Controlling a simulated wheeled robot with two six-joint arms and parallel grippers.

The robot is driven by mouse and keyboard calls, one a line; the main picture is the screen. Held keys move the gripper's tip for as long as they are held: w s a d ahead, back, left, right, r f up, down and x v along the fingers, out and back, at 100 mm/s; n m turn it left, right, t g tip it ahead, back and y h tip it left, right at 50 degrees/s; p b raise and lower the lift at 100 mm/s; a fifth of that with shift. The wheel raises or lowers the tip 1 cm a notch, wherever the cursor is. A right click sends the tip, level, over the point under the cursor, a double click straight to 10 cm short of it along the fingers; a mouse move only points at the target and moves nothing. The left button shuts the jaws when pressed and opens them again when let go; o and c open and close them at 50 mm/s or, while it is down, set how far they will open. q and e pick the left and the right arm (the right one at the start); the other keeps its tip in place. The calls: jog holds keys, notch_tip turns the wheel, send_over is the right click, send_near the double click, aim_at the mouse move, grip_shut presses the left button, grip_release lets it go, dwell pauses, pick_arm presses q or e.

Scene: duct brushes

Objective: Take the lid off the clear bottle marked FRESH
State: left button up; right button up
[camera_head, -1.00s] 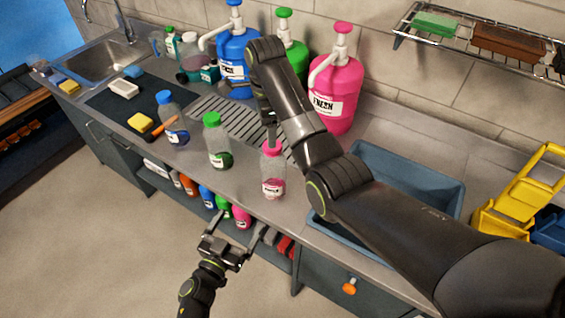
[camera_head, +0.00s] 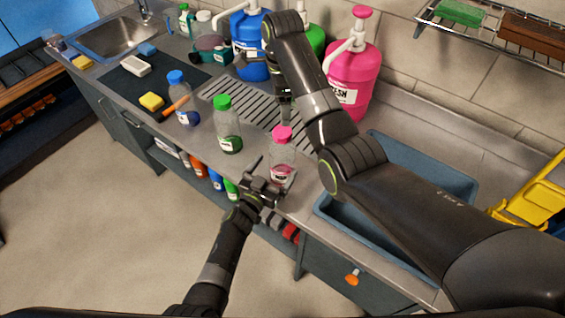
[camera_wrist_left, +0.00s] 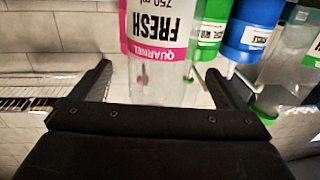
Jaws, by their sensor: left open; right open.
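The clear FRESH bottle (camera_head: 282,170) stands upright at the counter's front edge, with its pink lid (camera_head: 282,132) on and a little pink liquid low inside. In the left wrist view its label (camera_wrist_left: 160,25) reads FRESH. My left gripper (camera_head: 270,176) is open at the lower front of the bottle. In the left wrist view the bottle shows between the spread fingers (camera_wrist_left: 158,72); I cannot tell whether they touch it. My right gripper (camera_head: 285,105) points down just above and behind the pink lid, partly hidden by its own arm.
A green-lidded bottle (camera_head: 228,130) and a blue-lidded bottle (camera_head: 182,98) stand to the left. Large pink (camera_head: 350,85) and blue (camera_head: 246,45) pump jugs stand behind. A blue-grey tub (camera_head: 445,180) is at the right. A slotted drain area (camera_head: 240,100) lies behind the bottles.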

aim_at(276, 167)
pick_arm(q)
jog(key=x, duration=0.3)
pick_arm(e)
jog(key=shift+s+a, duration=0.1)
pick_arm(q)
jog(key=shift+x, duration=0.8)
jog(key=shift+s, duration=0.1)
